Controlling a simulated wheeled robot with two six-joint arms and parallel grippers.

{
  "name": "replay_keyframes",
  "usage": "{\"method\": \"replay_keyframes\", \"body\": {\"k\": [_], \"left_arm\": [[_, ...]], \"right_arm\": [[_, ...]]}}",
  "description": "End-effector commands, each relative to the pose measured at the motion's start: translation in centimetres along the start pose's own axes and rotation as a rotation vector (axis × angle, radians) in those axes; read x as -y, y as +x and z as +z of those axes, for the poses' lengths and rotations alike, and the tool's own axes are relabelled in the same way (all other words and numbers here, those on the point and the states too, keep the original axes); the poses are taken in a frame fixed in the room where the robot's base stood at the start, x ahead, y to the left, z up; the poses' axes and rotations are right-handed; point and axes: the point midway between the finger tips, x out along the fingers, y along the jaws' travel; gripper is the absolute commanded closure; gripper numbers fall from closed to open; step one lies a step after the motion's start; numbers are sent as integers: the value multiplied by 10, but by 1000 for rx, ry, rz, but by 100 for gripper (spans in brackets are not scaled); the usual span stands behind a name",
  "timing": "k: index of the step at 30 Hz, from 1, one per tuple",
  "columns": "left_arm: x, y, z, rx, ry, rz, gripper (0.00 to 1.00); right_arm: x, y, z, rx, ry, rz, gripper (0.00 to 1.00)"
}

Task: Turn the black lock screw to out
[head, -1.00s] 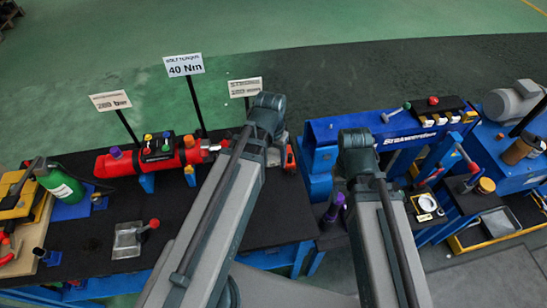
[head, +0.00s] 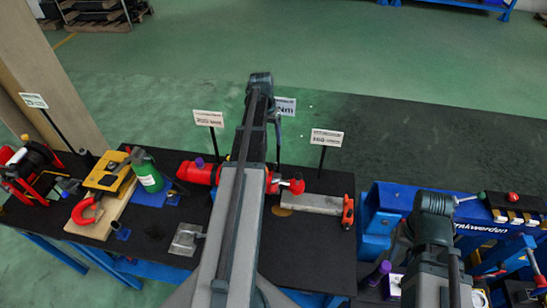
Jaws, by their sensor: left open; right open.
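I cannot make out the black lock screw for certain in the head view. A small dark upright piece (head: 122,233) stands on a blue base at the left part of the black bench. A red cylinder (head: 194,174) with a purple knob (head: 199,162) lies on the bench, partly hidden by my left arm. My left arm reaches up the middle of the view over the bench, and my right arm stands at the lower right beside the blue frame.
The black bench (head: 150,236) also carries a green bottle (head: 149,178), a red hook (head: 85,211) on a wooden board, a clear block (head: 186,239) and a grey bar (head: 311,204). Sign posts stand along the back. A blue frame (head: 376,222) is at right.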

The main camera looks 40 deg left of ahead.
Motion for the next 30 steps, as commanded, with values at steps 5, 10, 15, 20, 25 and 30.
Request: {"method": "replay_keyframes", "body": {"k": [5, 10, 15, 20, 25, 30], "left_arm": [[11, -4, -1, -1, -10, 4, 38], [10, 0, -1, -1, -9, 4, 38], [11, 11, -1, -1, -9, 4, 38], [11, 29, -1, -1, -9, 4, 38], [11, 53, -1, -1, -9, 4, 38], [11, 77, -1, -1, -9, 4, 38]], "right_arm": [[0, -2, 0, 0, 1, 0, 50], [0, 1, 0, 0, 0, 0, 50], [1, 12, -1, 0, -1, 0, 50], [3, 30, -2, 0, -3, 1, 50], [5, 53, -3, 0, -7, 2, 50], [7, 77, -5, 0, -12, 3, 50]]}}
